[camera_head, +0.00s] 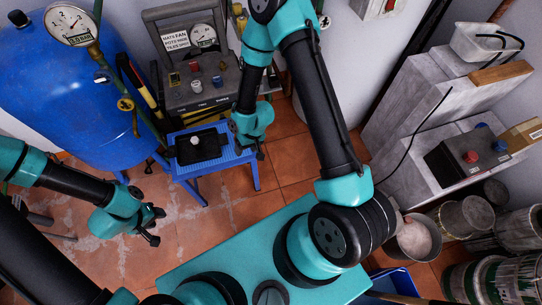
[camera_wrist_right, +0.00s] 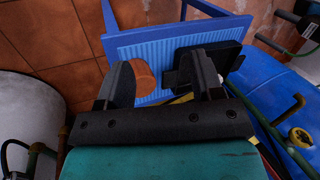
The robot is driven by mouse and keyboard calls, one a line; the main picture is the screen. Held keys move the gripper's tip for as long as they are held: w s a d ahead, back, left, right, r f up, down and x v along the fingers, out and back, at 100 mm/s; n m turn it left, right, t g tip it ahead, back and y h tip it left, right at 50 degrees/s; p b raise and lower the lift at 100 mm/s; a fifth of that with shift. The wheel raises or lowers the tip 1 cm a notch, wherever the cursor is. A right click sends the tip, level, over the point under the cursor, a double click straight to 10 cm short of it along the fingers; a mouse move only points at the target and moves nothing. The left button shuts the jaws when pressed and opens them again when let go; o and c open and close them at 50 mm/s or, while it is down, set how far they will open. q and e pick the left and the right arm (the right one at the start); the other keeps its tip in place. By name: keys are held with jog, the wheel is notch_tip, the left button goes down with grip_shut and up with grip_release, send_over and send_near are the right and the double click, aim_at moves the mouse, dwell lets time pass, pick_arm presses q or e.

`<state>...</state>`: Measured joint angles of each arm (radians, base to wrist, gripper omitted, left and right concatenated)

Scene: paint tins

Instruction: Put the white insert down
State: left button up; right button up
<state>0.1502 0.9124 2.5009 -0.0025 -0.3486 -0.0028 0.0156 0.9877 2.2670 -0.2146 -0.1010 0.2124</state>
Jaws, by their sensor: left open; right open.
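A small white round piece (camera_head: 195,141), which looks like the white insert, sits on a black block (camera_head: 190,154) on the blue stool (camera_head: 224,162). My right gripper (camera_head: 249,147) is open, just right of the stool top and apart from the white piece. In the right wrist view its two fingers (camera_wrist_right: 163,78) are spread over the edge of the blue stool top (camera_wrist_right: 150,42). The black block (camera_wrist_right: 221,52) lies behind one finger there; I cannot make out the white piece in that view. My left gripper (camera_head: 156,226) is open and empty above the floor.
An orange-brown round-edged patch (camera_wrist_right: 144,77) shows between the right fingers; I cannot tell what it is. A control box (camera_head: 200,88) and a blue tank (camera_head: 85,90) stand behind the stool. Paint tins (camera_head: 470,215) stand at right. Floor before the stool is clear.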

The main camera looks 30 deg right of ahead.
jog(key=s+d+r+m+t, duration=0.1)
jog(key=s+d, duration=0.5)
jog(key=s, duration=0.3)
jog(key=shift+r+m, duration=0.3)
jog(key=shift+r, duration=0.1)
